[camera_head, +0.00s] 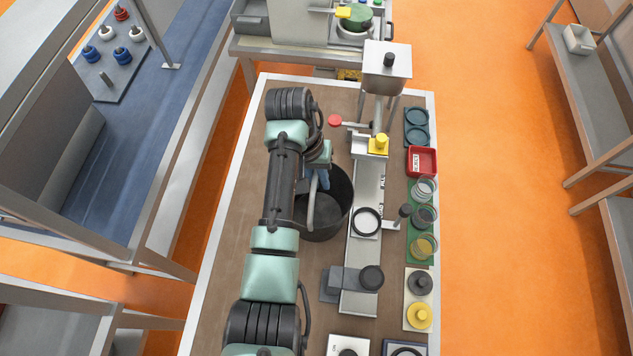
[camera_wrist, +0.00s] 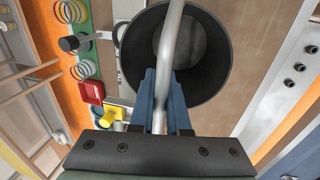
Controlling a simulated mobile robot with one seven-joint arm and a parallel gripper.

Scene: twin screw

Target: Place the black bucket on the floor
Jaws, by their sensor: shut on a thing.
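The black bucket (camera_head: 335,212) is on or just above the brown table (camera_head: 225,285), left of the metal rail; I cannot tell whether it touches the table. My arm covers its left part in the head view. In the wrist view I look into the bucket (camera_wrist: 212,62), which looks empty. A grey metal handle (camera_wrist: 171,35) arches over it. My gripper (camera_wrist: 158,85) has blue fingers shut on this handle. In the head view my gripper (camera_head: 322,180) is at the bucket's upper side, partly hidden by my arm. Orange floor (camera_head: 500,250) shows right of the table.
A metal rail (camera_head: 367,190) with fixtures and a black ring (camera_head: 366,222) stands right of the bucket. A red tray (camera_head: 422,161) and several coiled springs (camera_head: 425,215) line the table's right edge. A blue-topped bench (camera_head: 110,180) stands left. The floor right of the table is wide and clear.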

